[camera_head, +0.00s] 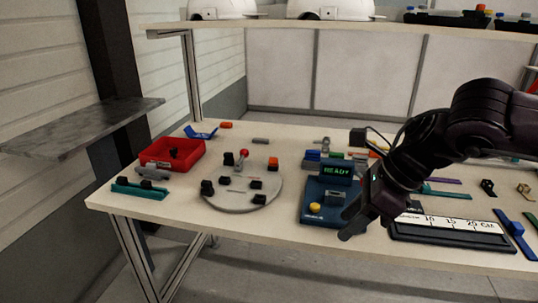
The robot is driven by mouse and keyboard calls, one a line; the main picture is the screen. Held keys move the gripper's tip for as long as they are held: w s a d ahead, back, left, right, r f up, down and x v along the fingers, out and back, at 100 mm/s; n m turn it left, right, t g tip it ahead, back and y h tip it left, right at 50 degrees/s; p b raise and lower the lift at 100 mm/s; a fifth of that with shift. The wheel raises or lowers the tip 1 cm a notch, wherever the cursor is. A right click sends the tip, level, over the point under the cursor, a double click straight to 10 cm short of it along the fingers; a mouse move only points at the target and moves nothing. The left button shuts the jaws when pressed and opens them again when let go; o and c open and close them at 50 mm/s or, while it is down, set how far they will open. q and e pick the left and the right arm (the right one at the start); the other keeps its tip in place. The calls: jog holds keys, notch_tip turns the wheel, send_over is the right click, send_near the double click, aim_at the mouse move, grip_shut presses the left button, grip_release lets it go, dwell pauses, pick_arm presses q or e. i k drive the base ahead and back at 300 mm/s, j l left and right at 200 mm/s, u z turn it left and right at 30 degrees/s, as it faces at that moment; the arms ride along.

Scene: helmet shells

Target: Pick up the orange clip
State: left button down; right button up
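Several small orange things show. One orange piece (226,125) lies flat near the back left edge of the table. I cannot tell which of these is the orange clip. My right gripper (350,222) points down and left beside the blue device's lower right side, apart from the orange piece and the orange block. I see nothing held in it, and its opening is unclear. My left gripper is out of view.
The blue device (314,188) has a lit "READY" screen. A red bin (157,153) and a teal holder (140,190) stand at the left. A black ruler tray (450,238) lies at the front right. White helmet shells (331,9) sit on the shelf above.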

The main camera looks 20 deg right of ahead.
aim_at(273, 161)
jog(key=i, duration=1.15)
